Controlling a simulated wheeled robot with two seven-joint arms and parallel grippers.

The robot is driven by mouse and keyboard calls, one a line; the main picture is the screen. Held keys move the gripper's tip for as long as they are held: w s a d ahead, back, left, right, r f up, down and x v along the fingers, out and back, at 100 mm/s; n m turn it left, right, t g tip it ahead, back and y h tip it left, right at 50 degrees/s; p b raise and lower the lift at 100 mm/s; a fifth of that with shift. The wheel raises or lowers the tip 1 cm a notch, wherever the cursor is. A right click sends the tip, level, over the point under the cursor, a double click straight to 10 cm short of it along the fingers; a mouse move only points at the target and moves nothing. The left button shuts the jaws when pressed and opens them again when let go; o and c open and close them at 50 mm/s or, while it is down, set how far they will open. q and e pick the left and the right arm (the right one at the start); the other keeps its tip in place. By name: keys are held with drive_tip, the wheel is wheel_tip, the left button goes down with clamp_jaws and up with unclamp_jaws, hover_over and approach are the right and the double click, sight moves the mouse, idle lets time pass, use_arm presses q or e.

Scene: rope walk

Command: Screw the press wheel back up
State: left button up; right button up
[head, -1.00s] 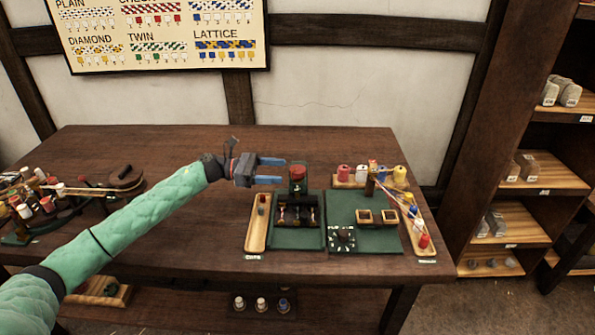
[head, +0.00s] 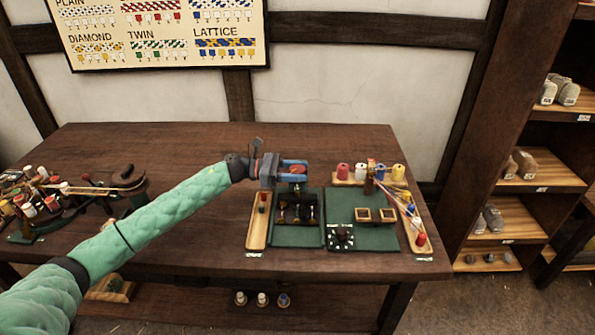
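The press wheel (head: 296,170) is a small red knob on top of the dark green press (head: 297,188) at the back of the left green mat. My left gripper (head: 294,171) reaches in from the left, with its two blue fingers on either side of the red wheel. The fingers look apart, with the wheel between them; I cannot tell whether they touch it. The gripper hides part of the wheel and the press top. My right gripper is not in view.
A wooden tray (head: 257,238) stands left of the press mat. The right green mat (head: 376,232) bears two small wooden frames and a dial (head: 341,238). Several coloured spools stand behind it. A braiding stand with bobbins (head: 40,200) is at the far left. The table's back left is clear.

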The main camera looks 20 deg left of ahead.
use_arm(q)
drive_tip(key=c, duration=0.4)
